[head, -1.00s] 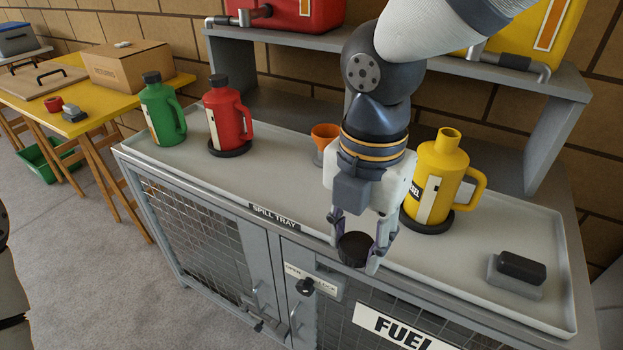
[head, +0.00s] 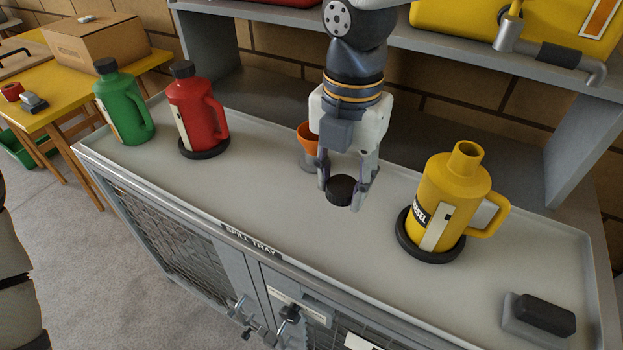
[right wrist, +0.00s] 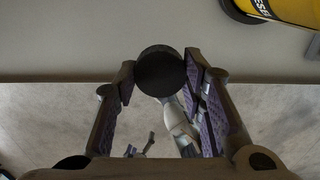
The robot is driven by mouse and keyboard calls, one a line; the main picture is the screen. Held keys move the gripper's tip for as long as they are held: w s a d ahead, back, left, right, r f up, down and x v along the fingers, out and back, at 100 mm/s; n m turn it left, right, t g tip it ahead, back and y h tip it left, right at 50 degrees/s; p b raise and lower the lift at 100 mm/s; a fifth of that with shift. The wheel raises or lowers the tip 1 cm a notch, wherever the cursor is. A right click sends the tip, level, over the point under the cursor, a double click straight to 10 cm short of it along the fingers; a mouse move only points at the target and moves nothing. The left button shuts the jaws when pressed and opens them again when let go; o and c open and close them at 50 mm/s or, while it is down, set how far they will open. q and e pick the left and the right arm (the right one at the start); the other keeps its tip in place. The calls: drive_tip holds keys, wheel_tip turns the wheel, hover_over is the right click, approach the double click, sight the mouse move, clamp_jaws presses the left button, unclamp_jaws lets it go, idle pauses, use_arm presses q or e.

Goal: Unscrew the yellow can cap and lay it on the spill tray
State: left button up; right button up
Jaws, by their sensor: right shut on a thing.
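The yellow can (head: 447,205) stands upright on a black round base on the spill tray (head: 330,236), its neck open. It also shows at the top right of the right wrist view (right wrist: 290,10). My right gripper (head: 340,194) is left of the can and shut on a round black cap (head: 341,189). The cap also shows between the fingers in the right wrist view (right wrist: 160,71). It appears to be held above the tray, apart from the can.
A red can (head: 197,112) and a green can (head: 123,105), both capped, stand at the tray's left. An orange funnel (head: 306,139) is behind my right gripper. A dark block (head: 543,314) lies at the right. The tray's middle front is clear.

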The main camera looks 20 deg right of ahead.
drive_tip(key=b, duration=0.2)
hover_over(321, 199)
drive_tip(key=f, duration=0.8)
drive_tip(key=shift+s+f, duration=0.2)
drive_tip(key=shift+s, duration=0.05)
drive_tip(key=f, duration=0.3)
drive_tip(key=shift+w+f+b, duration=0.2)
drive_tip(key=shift+w+b, duration=0.05)
drive_tip(key=shift+b, duration=0.05)
use_arm(q)
drive_tip(key=shift+g, duration=0.8)
drive_tip(key=s+f, duration=0.4)
use_arm(e)
drive_tip(key=shift+r, duration=0.1)
drive_tip(key=o, duration=1.3)
drive_tip(key=shift+f, duration=0.2)
drive_tip(key=shift+c, duration=0.2)
use_arm(q)
drive_tip(key=shift+w+r+p, duration=0.45)
drive_tip(key=shift+r, duration=0.15)
use_arm(e)
wheel_tip(321, 199, up, 12)
drive_tip(key=shift+r, duration=0.15)
